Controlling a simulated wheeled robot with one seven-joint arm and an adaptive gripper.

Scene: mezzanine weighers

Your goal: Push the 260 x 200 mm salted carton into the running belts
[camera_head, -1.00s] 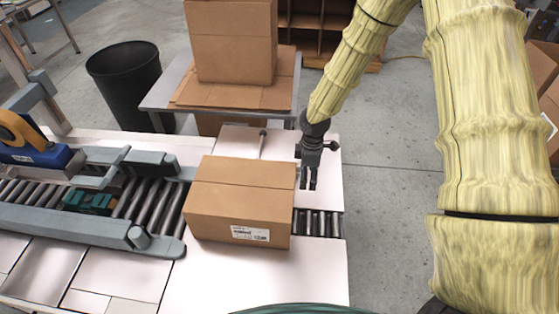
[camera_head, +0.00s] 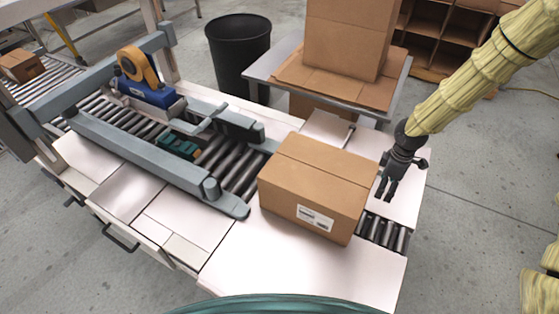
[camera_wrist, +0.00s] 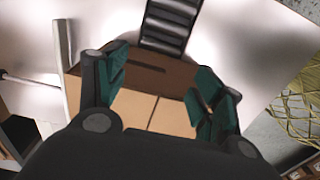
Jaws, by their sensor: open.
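The closed brown carton (camera_head: 316,184) with a white label on its near side sits on the roller lane of the white bench, short of the side rails. My gripper (camera_head: 386,191) is open, fingers down, just to the right of the carton's right end; I cannot tell if it touches. In the wrist view the carton (camera_wrist: 150,110) shows between the open fingers (camera_wrist: 155,88). The green belts (camera_head: 180,145) lie between the grey side rails of the sealing machine, left of the carton. Whether they are running cannot be seen.
A tape head (camera_head: 146,80) stands over the machine. A side table (camera_head: 258,72) with cardboard and a large box (camera_head: 346,38) stands behind the bench. A black bin (camera_head: 238,52) is at the back. Bare rollers (camera_head: 384,233) lie right of the carton.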

